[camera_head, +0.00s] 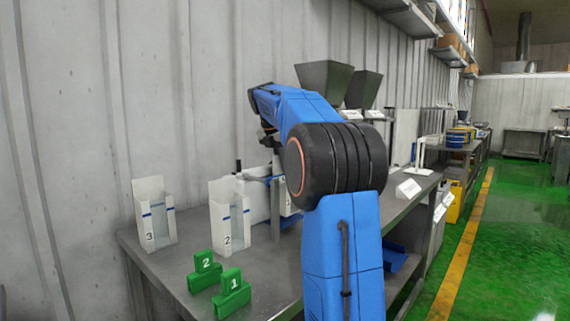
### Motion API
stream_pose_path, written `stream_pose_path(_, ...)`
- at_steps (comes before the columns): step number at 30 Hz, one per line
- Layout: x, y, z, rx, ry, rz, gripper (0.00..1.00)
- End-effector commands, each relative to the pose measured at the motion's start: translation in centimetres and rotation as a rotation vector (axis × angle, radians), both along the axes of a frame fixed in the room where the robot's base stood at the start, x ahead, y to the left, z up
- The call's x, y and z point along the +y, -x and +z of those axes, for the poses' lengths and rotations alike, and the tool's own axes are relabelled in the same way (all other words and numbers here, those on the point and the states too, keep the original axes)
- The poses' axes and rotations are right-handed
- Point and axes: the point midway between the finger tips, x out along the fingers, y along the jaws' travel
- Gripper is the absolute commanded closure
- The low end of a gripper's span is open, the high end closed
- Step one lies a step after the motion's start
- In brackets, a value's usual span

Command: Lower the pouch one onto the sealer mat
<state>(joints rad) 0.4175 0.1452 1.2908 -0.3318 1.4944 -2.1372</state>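My arm reaches over the grey bench, and its wrist end points down near the wall. My gripper (268,140) is a small dark shape there, partly behind my arm; its fingers are not clear. Below it a white object (283,190) with a faint mark shows beside my arm; I cannot tell whether it is pouch one or whether it is held. Open white pouches marked 2 (227,226) and 3 (149,228) stand upright to the left.
Green clips marked 1 (232,297) and 2 (204,274) lie on the near part of the bench (183,254). A white boxy unit with grey posts (257,196) stands behind. Two dark hoppers (325,80) (363,88) rise behind my arm. The green floor at right is clear.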

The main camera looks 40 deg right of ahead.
Motion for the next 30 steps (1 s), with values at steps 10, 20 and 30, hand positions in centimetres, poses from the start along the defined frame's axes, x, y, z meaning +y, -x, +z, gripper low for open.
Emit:
stream_pose_path(10, 0.0, 0.0, -2.0, 0.001, 0.0, 0.0, 1.0)
stream_pose_path(20, 0.0, 0.0, -2.9, 0.0, 0.0, 0.0, 1.0)
stream_pose_path(30, 0.0, 0.0, -2.9, 0.0, 0.0, 0.0, 0.79)
